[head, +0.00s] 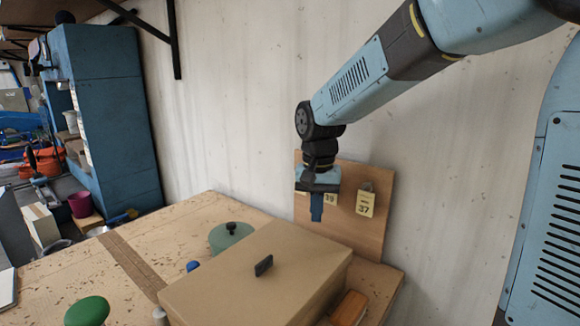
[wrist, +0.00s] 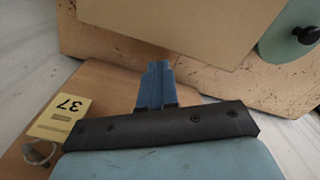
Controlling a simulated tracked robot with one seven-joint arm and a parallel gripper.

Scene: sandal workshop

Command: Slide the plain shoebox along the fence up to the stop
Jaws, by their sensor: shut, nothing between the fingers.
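A plain brown cardboard box (head: 235,285), which looks like the shoebox, sits on the worktable with a small black knob on its lid. In the wrist view its plain face (wrist: 170,25) fills the top. My gripper (head: 316,216) points down just behind the box's far edge, in front of the upright wooden board. Its blue fingers are together and empty in the wrist view (wrist: 158,72). Whether the fingers touch the box is unclear. I cannot make out the fence or the stop with certainty; the box hides part of the tabletop.
The wooden board (head: 377,190) carries yellow number tags (head: 365,204) against the wall. On the table (head: 60,275) are a green disc (head: 228,238) with a black knob, a green knob (head: 87,311), and an orange-brown block (head: 349,308) right of the box. The left tabletop is mostly clear.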

